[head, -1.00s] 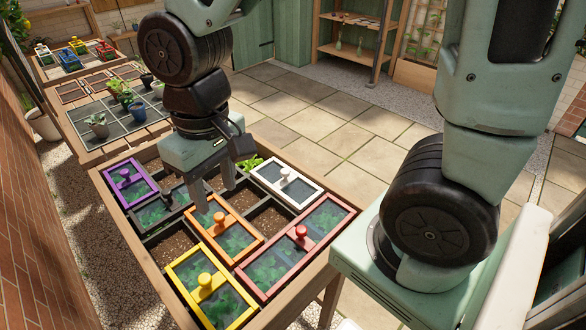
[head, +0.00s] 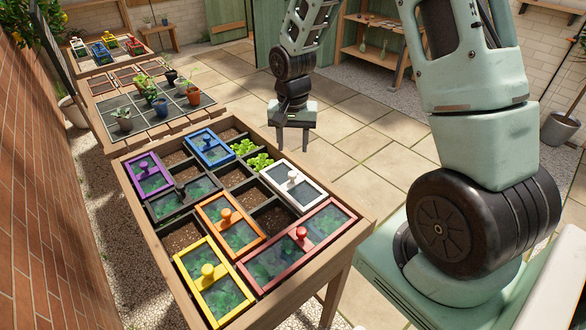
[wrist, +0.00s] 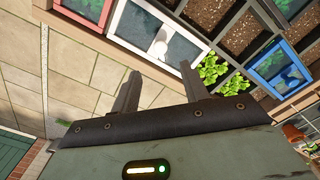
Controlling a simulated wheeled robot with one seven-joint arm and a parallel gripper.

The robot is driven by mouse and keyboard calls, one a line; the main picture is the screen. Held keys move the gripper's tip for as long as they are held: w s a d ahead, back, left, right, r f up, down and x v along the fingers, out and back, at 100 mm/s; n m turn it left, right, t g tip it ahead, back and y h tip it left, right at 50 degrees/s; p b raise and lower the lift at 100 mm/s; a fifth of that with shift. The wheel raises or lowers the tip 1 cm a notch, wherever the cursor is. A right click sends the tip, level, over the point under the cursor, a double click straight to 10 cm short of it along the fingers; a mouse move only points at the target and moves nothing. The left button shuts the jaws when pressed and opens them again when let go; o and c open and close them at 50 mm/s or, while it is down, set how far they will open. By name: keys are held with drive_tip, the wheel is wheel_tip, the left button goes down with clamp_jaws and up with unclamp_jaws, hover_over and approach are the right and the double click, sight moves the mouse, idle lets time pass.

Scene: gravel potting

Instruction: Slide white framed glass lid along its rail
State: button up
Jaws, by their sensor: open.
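The white framed glass lid (head: 292,184) lies on the right side of the planter bed, with a white knob (head: 292,175) at its middle. In the wrist view the white lid (wrist: 180,50) and its knob (wrist: 157,48) show beyond the fingers. My gripper (head: 293,146) hangs beyond the far right edge of the bed, apart from the lid, with its fingers pointing down. In the wrist view my gripper (wrist: 158,80) has its two fingers spread wide with nothing between them.
Purple (head: 149,176), blue (head: 210,149), orange (head: 230,225), yellow (head: 214,285) and red (head: 298,248) lids share the wooden bed with a dark grey lid (head: 183,198). Lettuce (head: 260,161) grows in open cells beside the white lid. A table with potted plants (head: 150,92) stands behind.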

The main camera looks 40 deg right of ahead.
sight(292, 173)
wheel_tip(292, 173, down, 10)
drive_tip(key=shift+r+p, duration=0.2)
drive_tip(key=shift+p, duration=0.1)
clamp_jaws()
